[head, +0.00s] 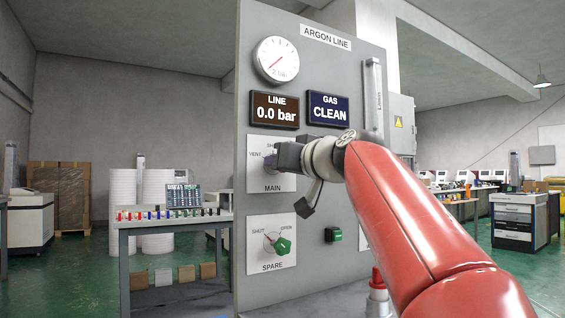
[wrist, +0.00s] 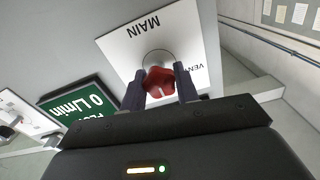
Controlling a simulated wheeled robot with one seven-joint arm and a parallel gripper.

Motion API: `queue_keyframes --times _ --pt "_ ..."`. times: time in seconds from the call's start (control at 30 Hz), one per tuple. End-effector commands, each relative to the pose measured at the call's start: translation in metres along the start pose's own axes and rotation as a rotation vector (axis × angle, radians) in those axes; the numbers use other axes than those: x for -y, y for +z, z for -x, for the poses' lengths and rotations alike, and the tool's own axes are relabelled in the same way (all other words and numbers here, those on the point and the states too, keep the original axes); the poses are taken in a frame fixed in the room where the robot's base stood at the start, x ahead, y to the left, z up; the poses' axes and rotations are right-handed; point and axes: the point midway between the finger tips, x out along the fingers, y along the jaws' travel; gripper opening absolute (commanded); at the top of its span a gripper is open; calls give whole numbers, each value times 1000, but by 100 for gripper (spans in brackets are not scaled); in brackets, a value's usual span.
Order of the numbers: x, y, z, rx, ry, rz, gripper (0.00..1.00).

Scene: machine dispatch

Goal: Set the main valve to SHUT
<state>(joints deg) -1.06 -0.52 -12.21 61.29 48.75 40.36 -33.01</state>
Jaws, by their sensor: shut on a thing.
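The main valve's white plate (head: 257,183), marked MAIN, is on the grey ARGON LINE panel in the head view. VENT reads at its left; its other markings are hard to read or covered. My gripper (head: 279,160) is at the plate and hides the valve knob there. In the wrist view the red knob (wrist: 158,80) sits between the two dark fingers of my gripper (wrist: 160,88), which are shut on it. A small pale mark shows on the knob. I cannot tell which label it points to.
The spare valve (head: 277,246), with a green knob, is below on the same panel. A gauge (head: 276,59), a LINE display (head: 275,110) reading 0.0 bar and a GAS display (head: 328,109) reading CLEAN are above. A bench (head: 126,229) with small coloured items stands left.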

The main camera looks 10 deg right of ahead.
Motion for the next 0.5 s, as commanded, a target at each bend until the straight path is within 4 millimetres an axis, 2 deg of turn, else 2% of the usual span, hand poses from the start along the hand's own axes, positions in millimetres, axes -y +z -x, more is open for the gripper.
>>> queue_keyframes --times 0.47,0.5 --pt "0 1 0 2 -1 -17 8" --pt "0 1 0 2 -1 -17 32"
